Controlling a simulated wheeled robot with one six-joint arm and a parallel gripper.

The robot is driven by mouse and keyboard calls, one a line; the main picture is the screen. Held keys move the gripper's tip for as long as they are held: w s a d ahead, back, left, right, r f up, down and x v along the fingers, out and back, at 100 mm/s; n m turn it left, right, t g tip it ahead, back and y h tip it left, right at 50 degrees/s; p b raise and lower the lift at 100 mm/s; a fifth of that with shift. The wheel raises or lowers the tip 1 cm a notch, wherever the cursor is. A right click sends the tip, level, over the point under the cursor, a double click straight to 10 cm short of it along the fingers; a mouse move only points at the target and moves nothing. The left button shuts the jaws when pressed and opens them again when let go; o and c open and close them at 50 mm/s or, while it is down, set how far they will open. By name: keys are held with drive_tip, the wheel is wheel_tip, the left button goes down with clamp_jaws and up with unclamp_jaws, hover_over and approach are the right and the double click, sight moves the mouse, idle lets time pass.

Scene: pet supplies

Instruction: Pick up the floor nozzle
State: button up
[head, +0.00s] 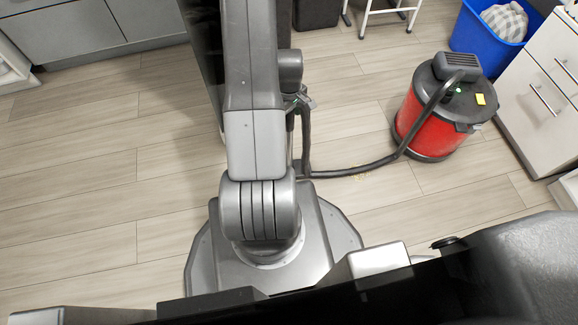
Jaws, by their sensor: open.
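A red and black canister vacuum (425,125) stands on the floor at the right. Its dark hose (355,172) runs down from the lid, along the floor to the left, then rises beside my arm. I cannot clearly make out a floor nozzle; the hose's far end is at or behind my arm. My gripper (300,101) is small in view, just right of my arm and at the upper end of the hose. Its jaws are open. I cannot tell whether they touch the hose end or surround it.
A blue bin (488,38) with a cloth (505,20) stands at the top right, beside a white drawer cabinet (535,95). A white-legged stool (385,15) and grey cabinets (75,35) are at the back. The wood floor (90,190) at the left is clear.

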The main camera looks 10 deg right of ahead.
drive_tip(key=shift+c, duration=0.5)
drive_tip(key=shift+r, duration=0.1)
drive_tip(key=c, duration=1.1)
drive_tip(key=shift+o, duration=0.3)
drive_tip(key=shift+r, duration=0.1)
